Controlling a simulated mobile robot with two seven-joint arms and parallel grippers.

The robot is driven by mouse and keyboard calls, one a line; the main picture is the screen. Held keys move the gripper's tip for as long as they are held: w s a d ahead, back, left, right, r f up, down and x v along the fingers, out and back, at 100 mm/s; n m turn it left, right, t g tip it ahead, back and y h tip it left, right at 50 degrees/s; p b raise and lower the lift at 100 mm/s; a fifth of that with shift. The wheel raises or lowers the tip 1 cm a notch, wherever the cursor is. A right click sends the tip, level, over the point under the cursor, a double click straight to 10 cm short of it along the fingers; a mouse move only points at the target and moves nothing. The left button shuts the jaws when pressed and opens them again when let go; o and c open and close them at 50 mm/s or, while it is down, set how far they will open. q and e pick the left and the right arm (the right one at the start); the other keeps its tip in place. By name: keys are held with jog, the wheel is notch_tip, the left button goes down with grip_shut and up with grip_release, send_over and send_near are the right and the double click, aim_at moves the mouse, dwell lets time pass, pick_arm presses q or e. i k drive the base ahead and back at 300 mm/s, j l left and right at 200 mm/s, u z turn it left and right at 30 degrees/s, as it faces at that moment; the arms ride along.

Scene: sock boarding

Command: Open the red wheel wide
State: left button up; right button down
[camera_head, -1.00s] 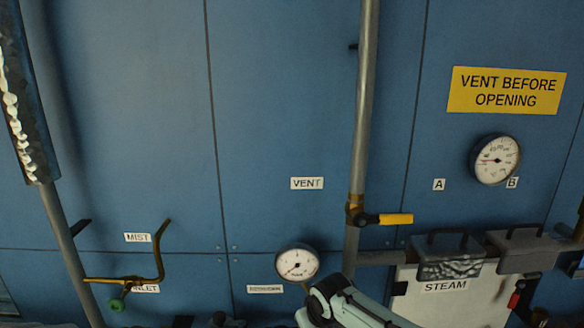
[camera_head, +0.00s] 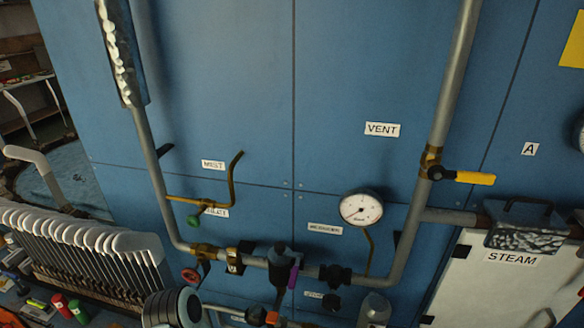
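A small red wheel (camera_head: 190,275) sits low on the pipework, left of the middle. It is beside the brass fitting (camera_head: 205,251) where the left grey pipe bends into the horizontal run. It is small in the view, and I cannot tell how far it is turned. Neither of my grippers shows in this view.
A green wheel (camera_head: 194,220) is on the thin brass pipe above. A purple handle (camera_head: 293,276) and a dial gauge (camera_head: 361,208) are to the right. A yellow-handled valve (camera_head: 474,178) is on the vent pipe. A rack of white sock forms (camera_head: 90,238) stands lower left.

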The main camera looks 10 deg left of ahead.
aim_at(195, 276)
jog(key=u, duration=1.45)
